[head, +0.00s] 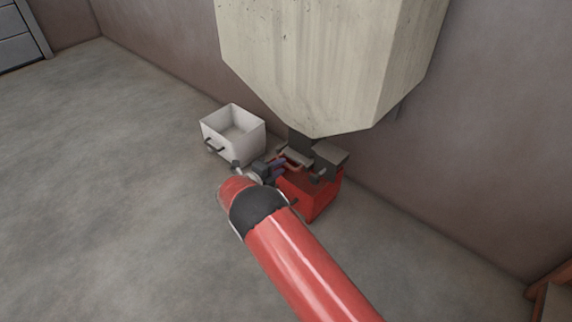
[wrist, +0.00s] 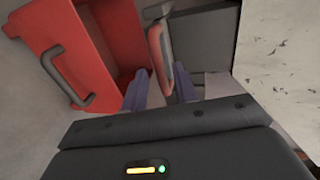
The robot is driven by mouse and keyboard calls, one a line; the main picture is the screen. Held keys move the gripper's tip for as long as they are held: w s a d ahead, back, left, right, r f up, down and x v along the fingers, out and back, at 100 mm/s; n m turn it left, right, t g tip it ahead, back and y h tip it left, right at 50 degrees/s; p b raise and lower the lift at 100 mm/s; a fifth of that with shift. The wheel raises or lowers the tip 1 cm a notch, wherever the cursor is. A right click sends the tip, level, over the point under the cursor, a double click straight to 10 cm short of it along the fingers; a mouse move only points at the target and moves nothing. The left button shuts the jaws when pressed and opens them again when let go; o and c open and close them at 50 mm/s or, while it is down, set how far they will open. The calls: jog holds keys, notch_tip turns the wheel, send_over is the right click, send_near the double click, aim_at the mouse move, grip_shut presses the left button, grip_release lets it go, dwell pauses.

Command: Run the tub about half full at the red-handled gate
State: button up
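The red tub (head: 312,196) stands on the floor under the hopper's spout. In the wrist view it shows at the left (wrist: 85,45), with a grey handle on its front; the part of its inside in view looks bare red. The gate's red handle (wrist: 158,52) is upright in the wrist view, and a red bar (head: 296,157) shows at the spout in the head view. My gripper (wrist: 160,88) is open, its two purple fingers apart, with the red handle between or just beyond the fingertips. I cannot tell whether they touch it.
The large pale hopper (head: 330,60) hangs above the tub, close to the wall. A white tub (head: 234,147) with a dark handle stands on the floor left of the red one. The floor (head: 100,190) to the left is clear.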

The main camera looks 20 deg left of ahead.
jog(key=shift+x, duration=1.85)
grip_shut()
jog(key=shift+s, duration=0.1)
